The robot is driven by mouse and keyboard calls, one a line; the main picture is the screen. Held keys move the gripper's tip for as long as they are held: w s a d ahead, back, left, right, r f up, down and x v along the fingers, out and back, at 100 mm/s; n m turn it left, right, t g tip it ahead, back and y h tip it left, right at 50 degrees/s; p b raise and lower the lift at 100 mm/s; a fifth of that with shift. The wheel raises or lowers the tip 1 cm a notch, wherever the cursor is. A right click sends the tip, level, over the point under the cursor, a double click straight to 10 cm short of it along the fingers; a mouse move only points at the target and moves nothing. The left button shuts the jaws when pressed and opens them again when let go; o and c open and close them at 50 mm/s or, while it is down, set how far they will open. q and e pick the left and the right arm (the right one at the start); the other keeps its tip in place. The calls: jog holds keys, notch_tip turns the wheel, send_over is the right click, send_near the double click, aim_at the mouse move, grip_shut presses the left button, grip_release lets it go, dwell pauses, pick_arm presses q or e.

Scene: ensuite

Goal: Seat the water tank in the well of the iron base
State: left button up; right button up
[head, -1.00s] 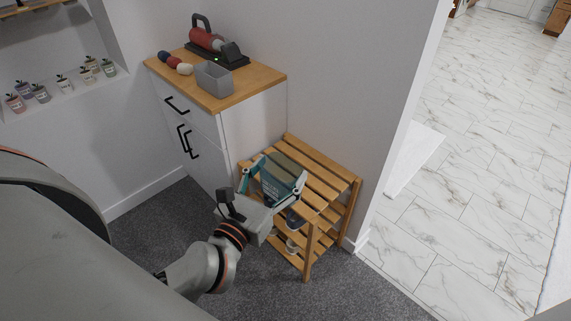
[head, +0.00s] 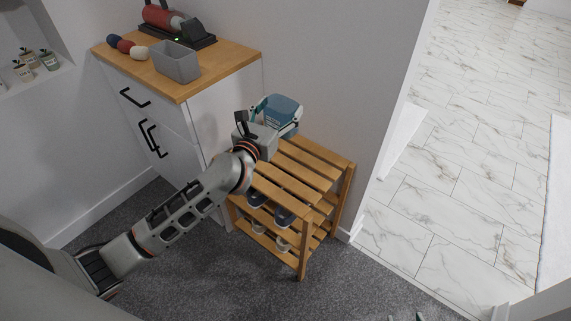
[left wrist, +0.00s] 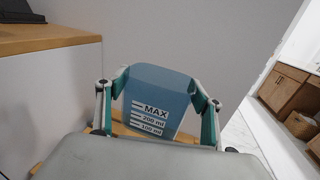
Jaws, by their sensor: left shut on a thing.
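The water tank (head: 281,112) is a translucent blue box, held above the slatted wooden rack beside the cabinet. My left gripper (head: 275,115) is shut on it. In the left wrist view the tank (left wrist: 158,100) sits between the two teal-padded fingers, its MAX and ml marks facing the camera. The dark iron base (head: 180,38) lies at the back of the cabinet top with a red iron on it and a small green light. I cannot make out its well. The tank is apart from the base, to its lower right. My right gripper (head: 406,317) shows only two separated fingertips at the bottom edge.
A grey open bin (head: 176,64) stands on the wooden cabinet top (head: 220,70) in front of the base. The slatted rack (head: 305,175) holds shoes on lower shelves. A wall rises behind both.

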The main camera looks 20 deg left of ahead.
aim_at(279, 103)
pick_arm(q)
jog(key=w, duration=0.2)
jog(key=w+a+f+b, duration=0.1)
jog(key=w, duration=0.3)
jog(key=shift+w+a+f+b, duration=0.25)
jog(key=shift+w+b, duration=0.05)
jog(key=shift+b, duration=0.05)
notch_tip(279, 103, down, 20)
jog(key=b, duration=0.9)
jog(key=shift+r, duration=0.2)
jog(key=shift+f+b, duration=0.3)
jog(key=shift+b, duration=0.05)
jog(key=o, duration=1.4)
jog(key=shift+r, duration=0.1)
jog(key=shift+c, duration=0.2)
pick_arm(e)
jog(key=w+a+y, duration=0.1)
jog(key=a, duration=0.5)
jog(key=shift+w+f+m+t+y, duration=0.25)
jog(key=shift+f+m+t+y, duration=0.05)
jog(key=shift+m+t+y, duration=0.1)
